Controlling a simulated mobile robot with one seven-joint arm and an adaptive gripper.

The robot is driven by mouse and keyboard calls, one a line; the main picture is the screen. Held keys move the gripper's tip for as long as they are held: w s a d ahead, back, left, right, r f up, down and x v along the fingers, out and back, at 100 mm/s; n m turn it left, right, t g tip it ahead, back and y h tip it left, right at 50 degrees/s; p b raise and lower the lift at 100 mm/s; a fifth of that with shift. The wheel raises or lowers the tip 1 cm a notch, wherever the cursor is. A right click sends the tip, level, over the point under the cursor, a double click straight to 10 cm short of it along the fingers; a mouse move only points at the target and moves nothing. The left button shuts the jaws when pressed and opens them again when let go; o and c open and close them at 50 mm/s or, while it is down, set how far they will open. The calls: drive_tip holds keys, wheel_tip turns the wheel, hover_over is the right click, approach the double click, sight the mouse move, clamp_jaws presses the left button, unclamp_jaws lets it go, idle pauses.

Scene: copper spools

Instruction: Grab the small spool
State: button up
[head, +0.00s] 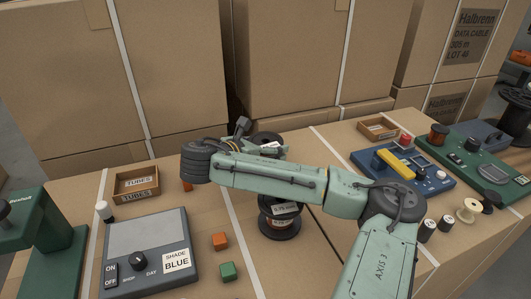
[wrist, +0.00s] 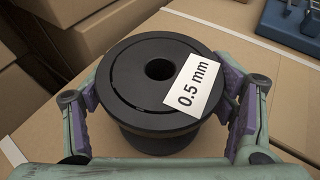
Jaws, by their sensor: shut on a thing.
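A black spool (wrist: 128,72) with a white "0.5 mm" label on its top flange fills the middle of the wrist view. My gripper (wrist: 165,103) is shut on it, with purple-padded fingers against its left and right sides. In the head view the top of a dark spool (head: 266,138) shows behind my arm, which hides most of it and of my gripper. I cannot tell whether the held spool touches the table.
Large cartons (head: 300,60) stand close behind. A grey-blue device (head: 150,250), an orange cube (head: 220,241) and a green cube (head: 228,271) lie at the left front.

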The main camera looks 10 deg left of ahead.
drive_tip(key=shift+r, duration=0.1)
drive_tip(key=c, duration=0.5)
